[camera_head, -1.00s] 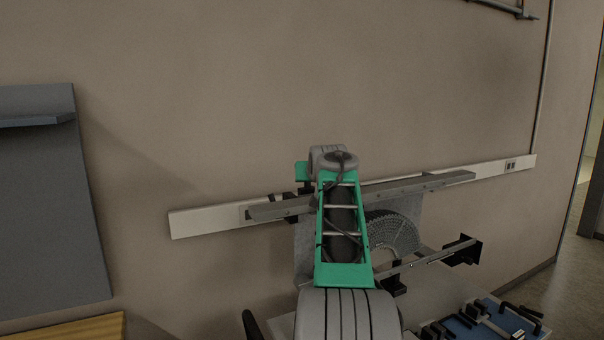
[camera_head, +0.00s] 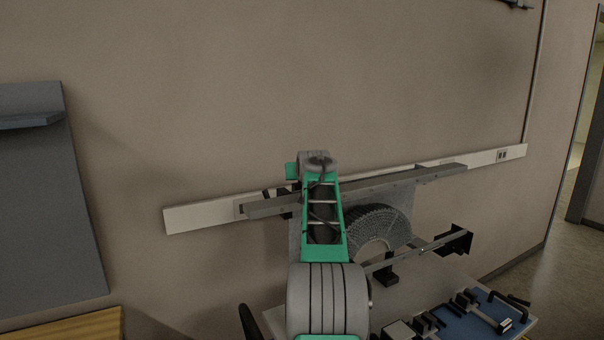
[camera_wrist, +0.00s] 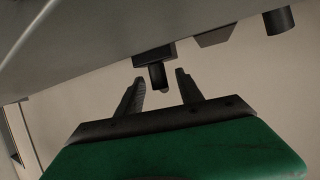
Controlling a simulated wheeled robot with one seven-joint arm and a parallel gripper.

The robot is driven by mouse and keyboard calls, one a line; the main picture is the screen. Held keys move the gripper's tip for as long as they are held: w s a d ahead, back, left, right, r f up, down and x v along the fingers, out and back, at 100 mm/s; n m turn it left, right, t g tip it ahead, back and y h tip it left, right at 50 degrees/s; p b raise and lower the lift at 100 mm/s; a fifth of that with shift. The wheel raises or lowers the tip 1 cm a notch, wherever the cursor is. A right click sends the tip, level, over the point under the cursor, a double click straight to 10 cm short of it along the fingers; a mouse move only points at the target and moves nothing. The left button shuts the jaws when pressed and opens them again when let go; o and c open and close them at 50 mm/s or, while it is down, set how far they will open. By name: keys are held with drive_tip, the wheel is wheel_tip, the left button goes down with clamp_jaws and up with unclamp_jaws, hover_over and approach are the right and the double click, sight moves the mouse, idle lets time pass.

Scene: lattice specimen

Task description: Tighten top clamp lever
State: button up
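In the wrist view a dark, stubby lever (camera_wrist: 157,74) hangs from a dark block under a grey metal bar (camera_wrist: 90,70). My gripper (camera_wrist: 160,80) is open below the bar, its two dark fingers on either side of the lever with visible gaps. In the head view the long grey top bar (camera_head: 400,184) runs along the wall, above a grey lattice arch (camera_head: 383,228). My green and grey arm covers part of the bar and the plate behind the arch. My gripper and the lever cannot be made out there.
A lower bar with a black clamp (camera_head: 455,242) crosses in front of the arch. A blue tray (camera_head: 485,322) with several dark tools lies on the table (camera_head: 425,283) at lower right. A grey panel (camera_head: 45,200) stands at left. Two more dark or grey parts hang under the bar in the wrist view.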

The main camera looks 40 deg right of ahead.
clamp_jaws()
idle(0.4)
drive_tip(key=shift+w+a+h, duration=0.1)
drive_tip(key=shift+h, duration=0.2)
drive_tip(key=m+g, duration=0.1)
drive_tip(key=m+g+h+p, duration=0.1)
drive_tip(key=shift+w+r+m+h, duration=0.1)
drive_tip(key=shift+r+m+h, duration=0.2)
drive_tip(key=shift+m+g+h+p, duration=0.3)
drive_tip(key=shift+p, duration=0.1)
drive_tip(key=shift+s+f, duration=0.2)
drive_tip(key=shift+f, duration=0.05)
drive_tip(key=shift+r, duration=0.1)
